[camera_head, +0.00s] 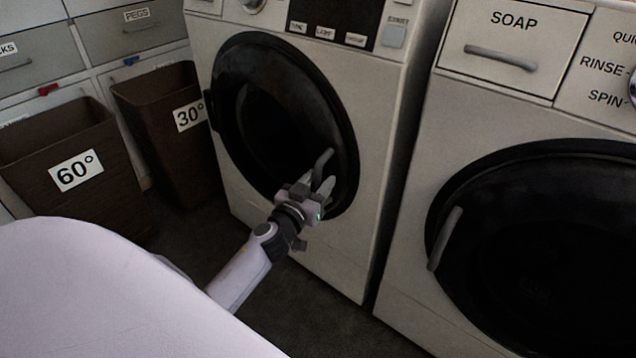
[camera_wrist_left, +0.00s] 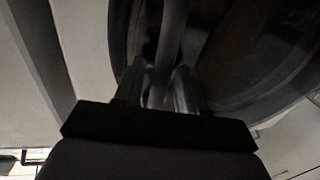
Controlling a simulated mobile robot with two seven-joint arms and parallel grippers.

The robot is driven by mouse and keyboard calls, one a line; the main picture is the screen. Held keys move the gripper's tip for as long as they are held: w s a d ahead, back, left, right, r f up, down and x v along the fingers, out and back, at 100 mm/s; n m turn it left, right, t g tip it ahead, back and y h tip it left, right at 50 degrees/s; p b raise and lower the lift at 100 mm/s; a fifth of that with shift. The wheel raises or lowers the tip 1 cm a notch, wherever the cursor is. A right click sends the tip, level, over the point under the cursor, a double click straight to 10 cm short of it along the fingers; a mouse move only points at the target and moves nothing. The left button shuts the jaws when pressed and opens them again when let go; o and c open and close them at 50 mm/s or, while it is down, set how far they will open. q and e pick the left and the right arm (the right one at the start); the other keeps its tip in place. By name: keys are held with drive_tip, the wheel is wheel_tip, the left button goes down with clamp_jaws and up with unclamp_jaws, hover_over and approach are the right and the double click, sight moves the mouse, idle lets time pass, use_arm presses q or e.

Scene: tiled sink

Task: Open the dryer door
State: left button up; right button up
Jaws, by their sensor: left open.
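The dryer (camera_head: 375,150) is the white front-loading machine in the middle of the head view. Its round black door (camera_head: 270,110) looks closed, with a hinge on its left side. The grey door handle (camera_head: 322,163) is at the lower right of the door; it also shows in the wrist view (camera_wrist_left: 172,35). My left gripper (camera_head: 318,186) is at the handle, its fingers open. In the wrist view the handle runs down between the two fingertips (camera_wrist_left: 163,82); whether they touch it is hard to tell. My right gripper is not in view.
A second machine with a soap drawer (camera_head: 510,50) and a round black door (camera_head: 540,240) stands close on the right. Brown bins marked 60° (camera_head: 80,195) and 30° (camera_head: 165,120) stand left of the dryer, below grey drawers (camera_head: 130,30). Dark floor (camera_head: 320,310) is clear in front.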

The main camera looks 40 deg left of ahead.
use_arm(q)
clamp_jaws()
drive_tip(key=shift+s, duration=0.15)
